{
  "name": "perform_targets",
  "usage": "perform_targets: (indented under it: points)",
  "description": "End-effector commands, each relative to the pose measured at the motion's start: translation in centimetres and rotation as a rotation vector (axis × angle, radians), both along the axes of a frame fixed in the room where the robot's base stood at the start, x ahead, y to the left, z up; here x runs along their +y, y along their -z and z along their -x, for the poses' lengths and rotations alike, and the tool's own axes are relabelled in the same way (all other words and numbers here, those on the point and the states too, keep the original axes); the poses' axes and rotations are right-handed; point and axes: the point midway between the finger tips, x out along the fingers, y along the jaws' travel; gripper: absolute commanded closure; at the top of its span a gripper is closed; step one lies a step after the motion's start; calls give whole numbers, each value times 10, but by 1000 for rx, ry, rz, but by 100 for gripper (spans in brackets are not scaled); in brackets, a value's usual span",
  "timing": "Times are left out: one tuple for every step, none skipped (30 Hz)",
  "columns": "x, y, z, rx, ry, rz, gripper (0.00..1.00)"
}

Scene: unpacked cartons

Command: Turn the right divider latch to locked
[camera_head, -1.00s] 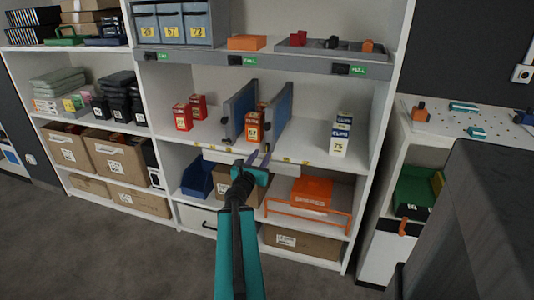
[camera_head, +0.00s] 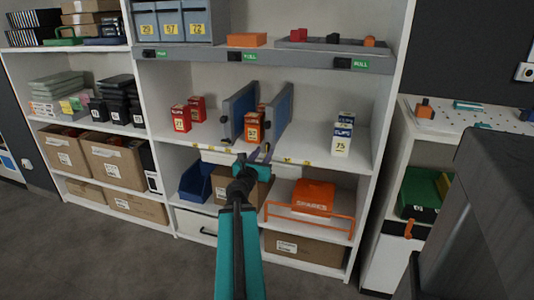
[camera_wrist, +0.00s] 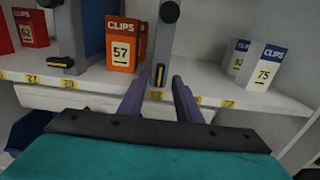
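The right divider (camera_head: 281,112) is an upright blue panel with a grey front post on the middle shelf. In the wrist view, its post (camera_wrist: 164,46) has a round black knob (camera_wrist: 169,12) high up. Low on it sits a small black latch (camera_wrist: 159,74) with a yellow mark, standing upright. The left divider (camera_head: 240,110) has a similar latch (camera_wrist: 60,62), lying sideways. My gripper (camera_wrist: 157,88) is open and empty, its two purple fingers apart just in front of the right latch. Contact with the latch cannot be told. The gripper also shows in the head view (camera_head: 260,153).
An orange CLIPS box 57 (camera_wrist: 123,42) stands between the dividers, left of my fingers. White CLIPS boxes (camera_wrist: 264,67) stand on the right, red boxes (camera_head: 182,118) on the left. Below are a blue bin (camera_head: 196,182) and an orange SPARES box (camera_head: 313,196).

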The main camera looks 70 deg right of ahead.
Motion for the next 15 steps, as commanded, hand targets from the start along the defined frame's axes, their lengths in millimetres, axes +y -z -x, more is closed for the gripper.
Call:
perform_targets:
  points:
    - [-1, 3, 0, -1, 0, 2, 69]
    - [-2, 2, 0, -1, -1, 2, 69]
    - [-3, 2, 0, -1, -1, 2, 69]
    - [-3, 2, 0, -1, -1, 2, 69]
    - [-4, 2, 0, -1, -2, 3, 69]
    - [-5, 2, -1, -1, -3, 3, 69]
    - [-5, 2, -1, -1, -3, 3, 69]
    - [-6, 2, -1, -2, -4, 4, 69]
    - [-11, -1, -1, -1, -3, 3, 69]
    - [-14, -2, -2, 0, -3, 3, 69]
    - [-17, -2, -2, 0, -3, 3, 69]
    - [-20, -2, -2, 0, -4, 3, 69]
    - [-22, -2, -2, 0, -4, 3, 69]
    - [-24, -2, -3, 0, -4, 3, 69]
    - [-26, -2, -3, 0, -5, 3, 69]
